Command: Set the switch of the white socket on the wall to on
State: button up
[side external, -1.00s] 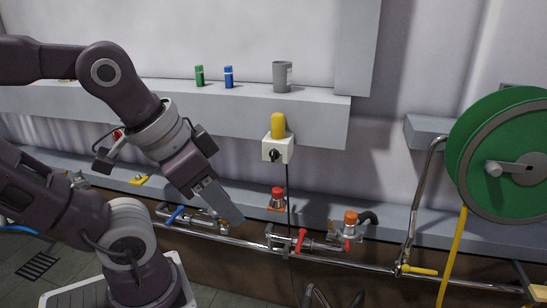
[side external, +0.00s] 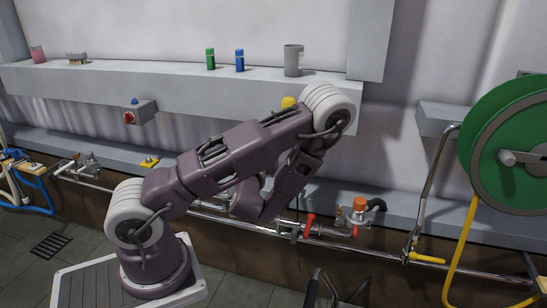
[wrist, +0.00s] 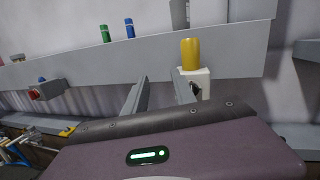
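The white socket (wrist: 203,76) is on the wall in the wrist view, with a yellow plug (wrist: 190,54) upright on its top. Its dark switch knob (wrist: 196,88) shows just right of my right fingertip; its setting is too small to read. My gripper (wrist: 160,77) is open and empty, its two fingers apart. The right finger overlaps the socket's left edge in the picture; I cannot tell whether they touch. In the side external view my arm hides the socket and my gripper; only the top of the yellow plug (side external: 289,102) shows.
Green (side external: 210,59) and blue (side external: 239,61) bottles and a grey cup (side external: 293,60) stand on the shelf (side external: 190,88). A red-button box (side external: 140,113) is at left. Pipes with a red-handled valve (side external: 309,226) run below. A green hose reel (side external: 520,145) is at right.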

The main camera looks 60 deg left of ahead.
jog(key=w+d+f+m+t+h, duration=0.2)
jog(key=w+f+m+t+h, duration=0.15)
jog(key=f, duration=0.25)
jog(key=x, duration=0.7)
jog(key=shift+w+a+g, duration=0.15)
jog(key=shift+a+g, duration=0.2)
jog(key=shift+g, duration=0.1)
jog(key=shift+f, duration=0.15)
grip_shut()
